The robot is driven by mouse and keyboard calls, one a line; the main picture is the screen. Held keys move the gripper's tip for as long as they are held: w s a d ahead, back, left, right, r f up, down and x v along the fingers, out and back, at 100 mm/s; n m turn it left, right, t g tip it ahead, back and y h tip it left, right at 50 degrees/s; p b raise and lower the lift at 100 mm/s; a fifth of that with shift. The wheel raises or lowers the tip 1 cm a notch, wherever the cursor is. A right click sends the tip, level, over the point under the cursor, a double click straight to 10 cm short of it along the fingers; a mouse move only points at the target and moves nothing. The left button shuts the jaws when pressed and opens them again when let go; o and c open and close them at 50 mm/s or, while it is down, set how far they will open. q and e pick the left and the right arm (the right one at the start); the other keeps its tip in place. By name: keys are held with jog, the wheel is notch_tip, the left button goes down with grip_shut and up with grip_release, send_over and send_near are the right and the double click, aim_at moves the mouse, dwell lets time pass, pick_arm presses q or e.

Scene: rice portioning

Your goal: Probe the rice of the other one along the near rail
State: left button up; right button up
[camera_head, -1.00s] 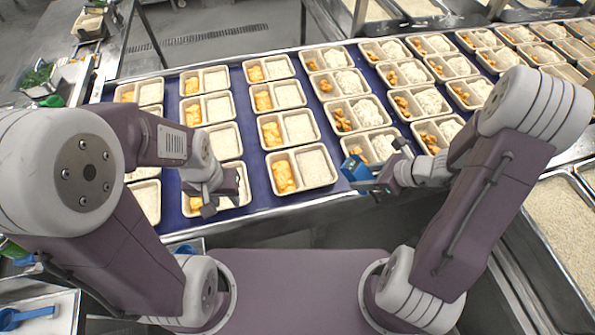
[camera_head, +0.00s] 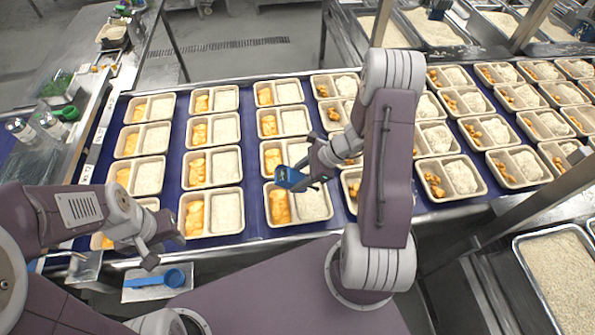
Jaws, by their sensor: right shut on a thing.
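My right gripper (camera_head: 314,172) is shut on a blue handheld probe (camera_head: 291,179). The probe hangs over the upper part of a near-rail tray (camera_head: 298,222) with bright orange food on the left and rice (camera_head: 314,205) on the right. Whether its tip touches the rice cannot be told. Other near-rail trays with bright orange food and rice are the one to its left (camera_head: 211,234) and a further one (camera_head: 125,236) partly hidden by my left arm. My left gripper (camera_head: 163,247) is open and empty, beside the rail at lower left.
Several rows of filled trays cover the blue belt (camera_head: 252,180). Trays further right hold chunkier orange food, such as this near one (camera_head: 437,182). A rice bin (camera_head: 560,275) stands at lower right.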

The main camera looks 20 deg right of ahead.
jog(key=shift+s, duration=0.1)
jog(key=shift+f, duration=0.1)
jog(key=shift+f+b, duration=0.3)
jog(key=shift+b, duration=0.1)
notch_tip(320, 180, down, 8)
jog(key=b, duration=0.6)
jog(key=shift+f+b, duration=0.2)
jog(key=shift+b, duration=0.2)
jog(key=shift+r, duration=0.2)
dwell(3.7)
notch_tip(320, 180, up, 9)
jog(key=p, duration=0.7)
jog(key=shift+p, duration=0.35)
jog(key=shift+f, duration=0.1)
